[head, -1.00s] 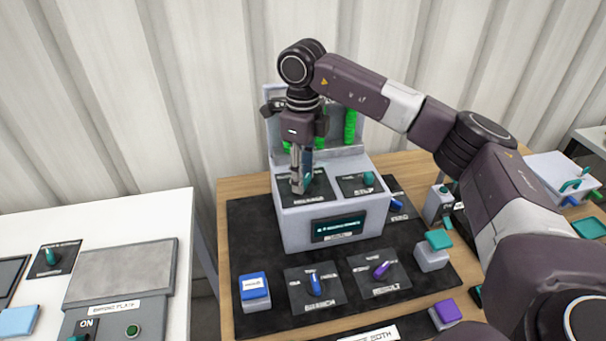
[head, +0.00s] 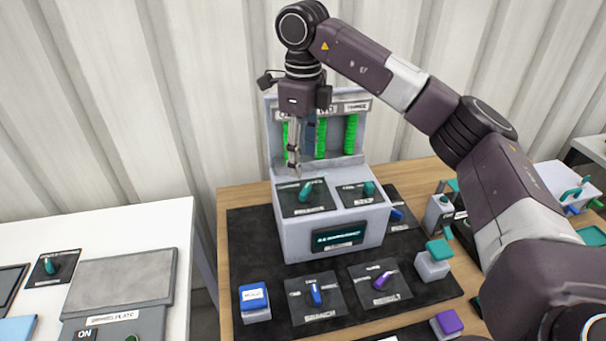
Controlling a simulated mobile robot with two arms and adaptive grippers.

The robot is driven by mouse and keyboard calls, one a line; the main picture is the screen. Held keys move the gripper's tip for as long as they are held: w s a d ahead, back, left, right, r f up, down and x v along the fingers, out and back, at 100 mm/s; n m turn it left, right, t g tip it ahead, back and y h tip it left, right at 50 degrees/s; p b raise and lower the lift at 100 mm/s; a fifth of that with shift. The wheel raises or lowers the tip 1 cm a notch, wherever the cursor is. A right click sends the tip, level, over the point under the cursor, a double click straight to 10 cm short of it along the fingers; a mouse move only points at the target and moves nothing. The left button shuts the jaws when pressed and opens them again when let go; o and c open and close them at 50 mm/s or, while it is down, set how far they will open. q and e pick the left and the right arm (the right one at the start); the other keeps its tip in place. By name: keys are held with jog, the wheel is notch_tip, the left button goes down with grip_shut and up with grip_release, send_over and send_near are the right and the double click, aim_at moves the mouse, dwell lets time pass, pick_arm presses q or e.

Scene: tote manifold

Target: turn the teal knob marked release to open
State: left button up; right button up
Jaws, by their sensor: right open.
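The grey console (head: 290,236) stands on the dark mat, with two teal knobs on its sloped top. The left teal knob (head: 306,191) sits on a black plate with a label at its front edge that looks like "release"; its handle tilts up to the right. A second teal knob (head: 369,188) sits on the plate to its right. My right gripper (head: 294,172) points down just above and behind the left knob, apart from it, open and empty. My left gripper is not in view.
Green columns (head: 321,137) rise at the console's back panel, close to my right gripper. In front are a blue knob (head: 316,294), a purple knob (head: 383,280), a blue button block (head: 254,297) and a teal-topped block (head: 434,260). A white table (head: 150,215) stands at left.

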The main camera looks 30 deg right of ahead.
notch_tip(320, 180, up, 4)
jog(key=shift+f, duration=0.1)
dwell(0.5)
